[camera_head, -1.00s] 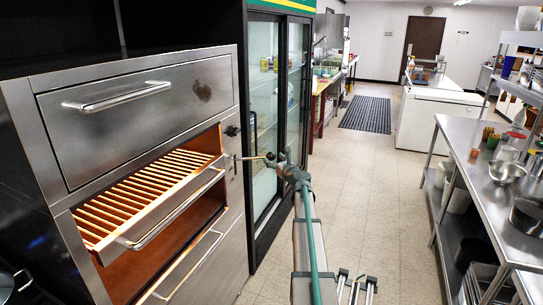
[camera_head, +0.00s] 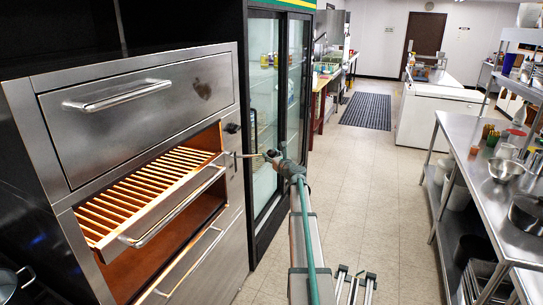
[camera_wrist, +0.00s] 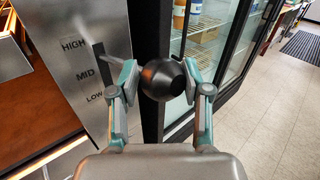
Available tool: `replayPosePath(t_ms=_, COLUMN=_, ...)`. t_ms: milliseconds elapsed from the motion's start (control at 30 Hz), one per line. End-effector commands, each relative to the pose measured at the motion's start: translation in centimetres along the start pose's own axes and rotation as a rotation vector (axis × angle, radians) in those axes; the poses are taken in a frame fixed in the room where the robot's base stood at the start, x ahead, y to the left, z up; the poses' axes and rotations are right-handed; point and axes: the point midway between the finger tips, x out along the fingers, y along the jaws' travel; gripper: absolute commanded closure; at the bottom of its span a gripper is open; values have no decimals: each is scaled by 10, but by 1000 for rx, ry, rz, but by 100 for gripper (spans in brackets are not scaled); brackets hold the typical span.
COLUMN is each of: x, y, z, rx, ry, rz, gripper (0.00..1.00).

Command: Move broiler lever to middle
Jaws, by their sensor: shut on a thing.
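The broiler (camera_head: 135,120) stands at the left in the head view, with its lever (camera_head: 249,155) sticking out from the right side of its front. The lever ends in a round black knob (camera_wrist: 163,80). My gripper (camera_head: 273,157) is shut on this knob, with one finger on each side in the wrist view. A steel panel (camera_wrist: 112,25) beside it carries HIGH, MID and LOW marks next to a dark vertical slot (camera_wrist: 99,62). The knob and fingers hide much of the rod in the wrist view, so I cannot tell which mark it stands at.
A slatted broiler rack (camera_head: 150,190) with a bar handle juts out left of the lever. A glass-door fridge (camera_head: 265,110) stands close behind my gripper. A steel table (camera_head: 470,180) with bowls is at the right. The tiled floor (camera_head: 365,200) between is clear.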

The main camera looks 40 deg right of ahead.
Motion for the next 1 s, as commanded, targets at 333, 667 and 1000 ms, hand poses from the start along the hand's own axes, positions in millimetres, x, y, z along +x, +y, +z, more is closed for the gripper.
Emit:
replayPosePath(t_ms=333, x=-2, y=-5, z=-21, rx=-2, ry=1, rz=-10, gripper=100)
replayPosePath(t_ms=667, x=-7, y=-7, z=-80, rx=-5, ry=3, rz=-10, gripper=100)
replayPosePath(t_ms=1000, x=-5, y=-7, z=-84, rx=-4, ry=1, rz=-9, gripper=100)
